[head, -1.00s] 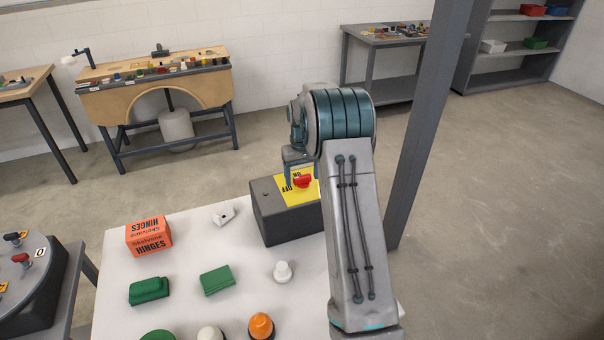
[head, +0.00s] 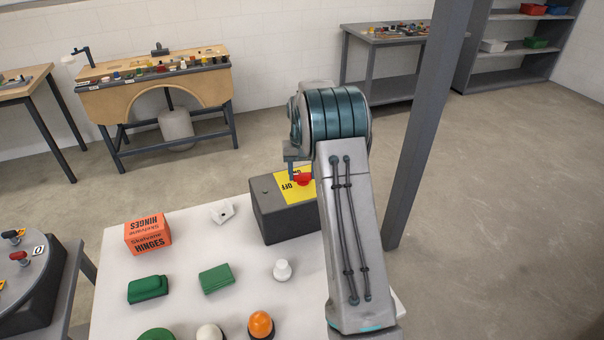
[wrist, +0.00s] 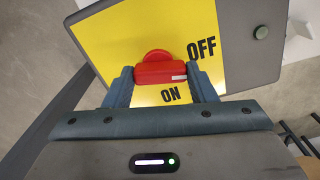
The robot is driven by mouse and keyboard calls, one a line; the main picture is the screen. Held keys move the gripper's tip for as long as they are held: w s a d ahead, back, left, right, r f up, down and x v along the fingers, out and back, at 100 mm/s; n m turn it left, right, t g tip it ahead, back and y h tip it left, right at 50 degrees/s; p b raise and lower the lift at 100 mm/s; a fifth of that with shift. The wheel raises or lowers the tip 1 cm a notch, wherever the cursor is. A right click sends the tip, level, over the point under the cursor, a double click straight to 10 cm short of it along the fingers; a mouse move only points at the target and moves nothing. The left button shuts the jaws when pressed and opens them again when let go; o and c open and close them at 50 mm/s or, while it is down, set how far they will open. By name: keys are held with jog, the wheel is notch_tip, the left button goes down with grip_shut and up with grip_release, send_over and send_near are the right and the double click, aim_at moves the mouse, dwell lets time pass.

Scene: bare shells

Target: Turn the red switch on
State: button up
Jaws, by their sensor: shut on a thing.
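The red switch (wrist: 160,70) sits on a yellow plate (wrist: 115,40) in the wrist view. Its bar lies across between my two fingers, with a small white mark at its right end. The black word ON is just below the bar and OFF is to its upper right. My gripper (wrist: 160,82) is shut on the switch, one finger at each end of the bar. In the head view the switch (head: 304,182) is partly hidden by my gripper (head: 302,174). The plate is on top of a dark grey box (head: 283,227).
The box stands at the back of a white table (head: 180,237). Nearby are an orange hinges box (head: 147,234), a white block (head: 222,212), green blocks (head: 216,279), a white knob (head: 282,270) and an orange dome (head: 261,325). A grey post (head: 425,130) rises to the right of my arm.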

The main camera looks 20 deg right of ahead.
aim_at(303, 173)
jog(key=m, duration=0.3)
jog(key=shift+w+m+b, duration=0.1)
jog(key=shift+m+b, duration=0.25)
jog(key=shift+m, duration=0.05)
jog(key=m, duration=0.4)
jog(key=shift+m, duration=0.3)
jog(key=m, duration=0.3)
jog(key=shift+d+m, duration=0.1)
jog(key=shift+m, duration=2)
jog(key=o, duration=1)
jog(key=shift+r+b, duration=0.6)
jog(key=shift+r, duration=6.35)
